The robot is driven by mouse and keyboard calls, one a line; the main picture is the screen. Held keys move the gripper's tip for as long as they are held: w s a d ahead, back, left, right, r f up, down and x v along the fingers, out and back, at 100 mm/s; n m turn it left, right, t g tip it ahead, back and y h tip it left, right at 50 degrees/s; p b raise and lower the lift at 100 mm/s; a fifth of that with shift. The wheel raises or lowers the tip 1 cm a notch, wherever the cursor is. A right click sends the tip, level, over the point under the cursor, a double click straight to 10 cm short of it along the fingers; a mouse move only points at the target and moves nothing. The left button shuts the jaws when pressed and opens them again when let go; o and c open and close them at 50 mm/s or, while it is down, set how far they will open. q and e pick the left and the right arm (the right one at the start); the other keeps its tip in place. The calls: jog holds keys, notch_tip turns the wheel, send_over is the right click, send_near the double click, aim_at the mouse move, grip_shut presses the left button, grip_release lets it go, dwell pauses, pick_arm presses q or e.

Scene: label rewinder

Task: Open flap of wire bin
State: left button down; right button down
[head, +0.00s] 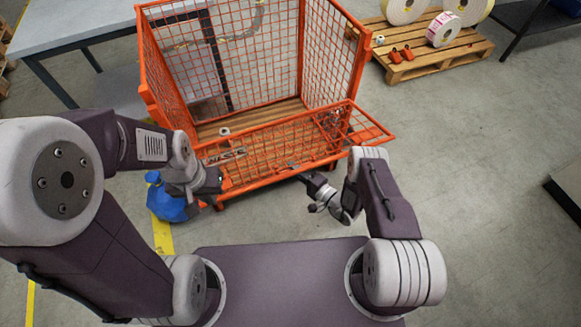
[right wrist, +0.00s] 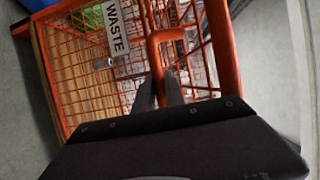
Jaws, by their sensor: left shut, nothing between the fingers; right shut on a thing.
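The orange wire bin (head: 303,60) stands ahead of me in the head view. Its front mesh flap (head: 270,160) appears tilted outward towards me; the exact angle is hard to tell. In the right wrist view the flap carries a white WASTE sign (right wrist: 115,27) and an orange loop handle (right wrist: 168,37). My right gripper (head: 303,178) is at the flap's front edge, and the wrist view shows its fingers (right wrist: 160,88) shut on the handle. My left gripper (head: 213,182) is shut and empty by the bin's front left corner, partly hidden by its own wrist.
A blue object (head: 166,203) is on the floor by my left wrist. A grey table (head: 75,22) stands at the back left. A wooden pallet (head: 440,60) with label rolls (head: 444,30) and red-orange items (head: 402,54) lies at the back right. The floor right of the bin is clear.

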jog(key=shift+w+d+r, duration=0.1)
jog(key=shift+w+r, duration=0.1)
jog(key=shift+r, duration=0.55)
jog(key=c, duration=1.4)
grip_release()
jog(key=shift+s, duration=0.1)
pick_arm(q)
jog(key=shift+r, duration=0.5)
jog(key=shift+a+r+p, duration=0.1)
jog(key=shift+r+p, duration=0.2)
jog(key=shift+p, duration=0.1)
pick_arm(e)
jog(key=v, duration=0.9)
jog(key=shift+s, duration=0.1)
